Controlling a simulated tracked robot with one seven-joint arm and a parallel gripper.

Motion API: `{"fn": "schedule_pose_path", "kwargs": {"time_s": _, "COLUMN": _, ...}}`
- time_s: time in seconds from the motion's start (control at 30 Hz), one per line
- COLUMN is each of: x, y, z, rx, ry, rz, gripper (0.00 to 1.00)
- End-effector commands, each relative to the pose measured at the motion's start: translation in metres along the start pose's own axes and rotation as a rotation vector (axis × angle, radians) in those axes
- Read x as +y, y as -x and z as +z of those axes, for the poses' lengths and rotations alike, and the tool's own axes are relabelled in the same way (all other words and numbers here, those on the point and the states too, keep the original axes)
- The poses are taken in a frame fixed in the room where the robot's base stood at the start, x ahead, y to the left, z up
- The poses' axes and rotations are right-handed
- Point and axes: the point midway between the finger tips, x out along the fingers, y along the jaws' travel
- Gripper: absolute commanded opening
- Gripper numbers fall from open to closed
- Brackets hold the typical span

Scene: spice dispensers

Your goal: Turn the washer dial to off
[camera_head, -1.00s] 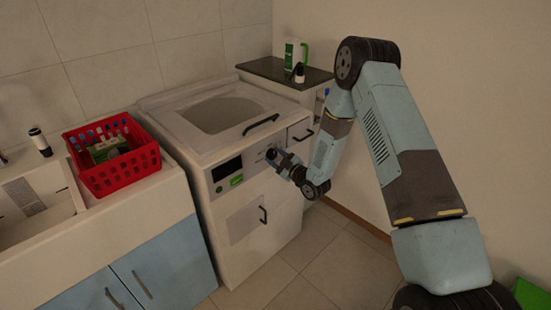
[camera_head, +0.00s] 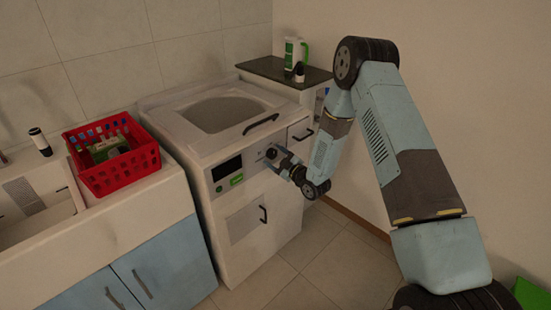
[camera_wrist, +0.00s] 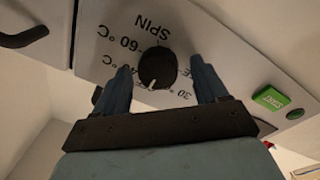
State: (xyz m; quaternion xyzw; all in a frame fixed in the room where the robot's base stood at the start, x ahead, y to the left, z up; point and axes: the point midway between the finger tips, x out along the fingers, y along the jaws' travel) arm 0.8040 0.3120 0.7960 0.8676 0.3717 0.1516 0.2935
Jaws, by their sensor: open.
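The washer (camera_head: 222,145) is a white machine with a black display and a green button on its front panel. Its round black dial (camera_wrist: 156,67) has a white mark that points toward the bottom of the wrist view. SPIN, 60°C, 40°C and 30° labels ring it; the lower labels are partly covered and no OFF label is readable. The dial also shows in the head view (camera_head: 271,153). My gripper (camera_wrist: 160,72) is open, one finger on each side of the dial with a visible gap on both sides. In the head view my gripper (camera_head: 279,163) is just below and right of the dial.
A green START button (camera_wrist: 271,97) lies right of the dial in the wrist view. A red basket (camera_head: 113,165) with bottles stands on the counter at left. A dark-topped cabinet (camera_head: 284,70) with a green-and-white bottle is behind. Floor in front is clear.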

Motion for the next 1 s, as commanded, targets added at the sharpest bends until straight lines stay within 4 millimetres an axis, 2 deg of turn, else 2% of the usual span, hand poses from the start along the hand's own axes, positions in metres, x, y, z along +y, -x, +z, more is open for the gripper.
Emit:
{"fn": "schedule_pose_path", "kwargs": {"time_s": 0.17, "x": 0.000, "y": 0.001, "z": 0.000, "rx": 0.000, "ry": 0.000, "rz": 0.000, "gripper": 0.73}}
{"fn": "schedule_pose_path", "kwargs": {"time_s": 0.33, "x": 0.001, "y": 0.016, "z": 0.001, "rx": -0.001, "ry": 0.000, "rz": 0.001, "gripper": 0.73}}
{"fn": "schedule_pose_path", "kwargs": {"time_s": 0.8, "x": 0.000, "y": 0.105, "z": 0.002, "rx": -0.003, "ry": -0.002, "rz": 0.000, "gripper": 0.73}}
{"fn": "schedule_pose_path", "kwargs": {"time_s": 1.0, "x": 0.000, "y": 0.129, "z": 0.002, "rx": -0.002, "ry": -0.001, "rz": 0.000, "gripper": 0.73}}
